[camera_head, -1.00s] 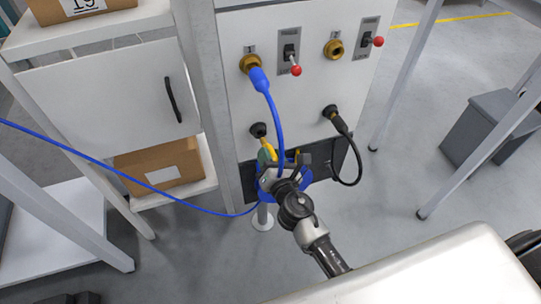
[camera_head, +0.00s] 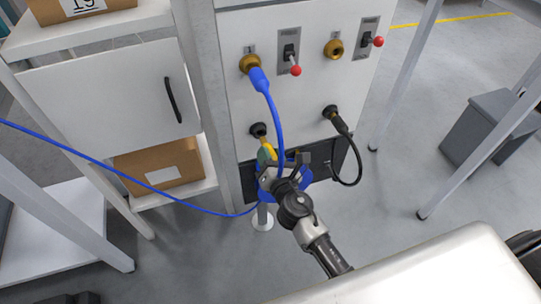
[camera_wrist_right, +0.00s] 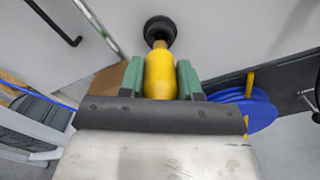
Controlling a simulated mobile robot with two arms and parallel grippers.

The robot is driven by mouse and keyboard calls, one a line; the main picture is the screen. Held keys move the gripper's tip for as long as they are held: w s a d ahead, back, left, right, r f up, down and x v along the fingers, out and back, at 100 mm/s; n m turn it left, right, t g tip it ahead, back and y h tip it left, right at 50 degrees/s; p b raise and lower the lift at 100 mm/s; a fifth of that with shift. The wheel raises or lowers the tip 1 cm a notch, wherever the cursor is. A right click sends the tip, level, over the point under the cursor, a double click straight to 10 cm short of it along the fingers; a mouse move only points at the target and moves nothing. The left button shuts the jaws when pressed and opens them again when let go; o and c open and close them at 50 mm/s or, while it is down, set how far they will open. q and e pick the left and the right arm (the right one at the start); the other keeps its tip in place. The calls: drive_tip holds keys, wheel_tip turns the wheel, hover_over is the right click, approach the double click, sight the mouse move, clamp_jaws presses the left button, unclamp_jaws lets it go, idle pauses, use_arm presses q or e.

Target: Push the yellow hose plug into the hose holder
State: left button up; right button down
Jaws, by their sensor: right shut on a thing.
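The yellow hose plug (camera_head: 266,151) is between the fingers of my right gripper (camera_head: 268,162), which is shut on it. In the right wrist view the yellow plug (camera_wrist_right: 160,74) sits between the two green finger pads (camera_wrist_right: 160,82). Its far end is at the black round hose holder (camera_wrist_right: 160,29) on the panel; whether it touches or enters it is hard to tell. In the head view the holder (camera_head: 257,129) is low on the white panel, just above the plug. My left gripper is not in view.
A blue hose (camera_head: 272,110) hangs from the left brass fitting (camera_head: 250,64) past my right gripper. A blue reel (camera_wrist_right: 242,108) is close to the gripper's right side. A black cable (camera_head: 355,160) loops from the right-hand black holder (camera_head: 330,112). A cabinet post (camera_head: 205,90) stands left.

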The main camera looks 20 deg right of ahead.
drive_tip(key=shift+w, duration=0.95)
drive_tip(key=shift+w, duration=0.6)
drive_tip(key=c, duration=1.1)
unclamp_jaws()
drive_tip(key=o, duration=0.4)
drive_tip(key=shift+s, duration=0.1)
